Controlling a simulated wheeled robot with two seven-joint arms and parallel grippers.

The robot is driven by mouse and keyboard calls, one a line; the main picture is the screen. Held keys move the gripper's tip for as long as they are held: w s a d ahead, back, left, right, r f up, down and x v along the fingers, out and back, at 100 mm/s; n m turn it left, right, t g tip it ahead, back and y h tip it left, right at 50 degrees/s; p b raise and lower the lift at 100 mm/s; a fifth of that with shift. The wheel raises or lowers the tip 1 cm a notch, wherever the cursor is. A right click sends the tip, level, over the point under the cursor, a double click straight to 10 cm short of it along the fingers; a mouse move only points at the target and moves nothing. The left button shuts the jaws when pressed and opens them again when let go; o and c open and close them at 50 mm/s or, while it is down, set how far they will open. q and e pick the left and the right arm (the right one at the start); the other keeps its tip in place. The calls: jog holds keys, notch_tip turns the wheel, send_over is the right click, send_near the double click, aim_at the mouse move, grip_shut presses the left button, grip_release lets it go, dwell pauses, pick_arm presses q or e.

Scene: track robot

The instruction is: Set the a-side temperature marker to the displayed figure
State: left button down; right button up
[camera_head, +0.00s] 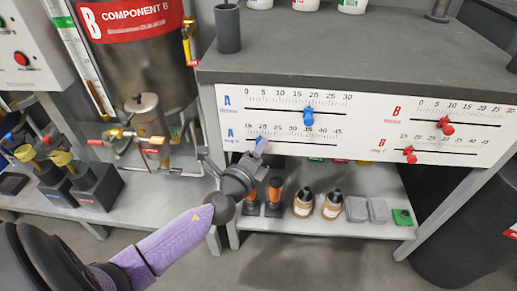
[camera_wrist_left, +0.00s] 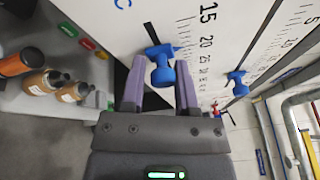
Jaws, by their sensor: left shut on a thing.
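The white panel (camera_head: 365,122) carries A scales on its left half. A blue marker (camera_head: 308,116) sits on the upper A scale, near 20. My left gripper (camera_head: 261,147) is at the lower A scale, near its low-number end. In the left wrist view, its purple fingers (camera_wrist_left: 160,88) are shut on the lower A-side blue marker (camera_wrist_left: 162,68), the temperature one, beside a "C". Its exact reading is unclear. The upper blue marker also shows in the left wrist view (camera_wrist_left: 236,82). My right gripper is not in view. No displayed figure is readable.
Red B markers sit on the panel's right half, an upper one (camera_head: 446,127) and a lower one (camera_head: 410,156). Brown bottles (camera_head: 304,203) and grey boxes (camera_head: 356,209) stand on the shelf below. A tank with pipes (camera_head: 150,120) is to the left.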

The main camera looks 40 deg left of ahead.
aim_at(290, 141)
pick_arm(q)
jog(key=shift+r, duration=0.2)
jog(key=shift+r, duration=0.1)
dwell(0.7)
jog(key=shift+w+d, duration=0.1)
jog(key=w+d, duration=0.2)
jog(key=d, duration=0.1)
jog(key=w+d, duration=0.1)
jog(key=shift+d, duration=0.45)
jog(key=c, duration=0.5)
grip_release()
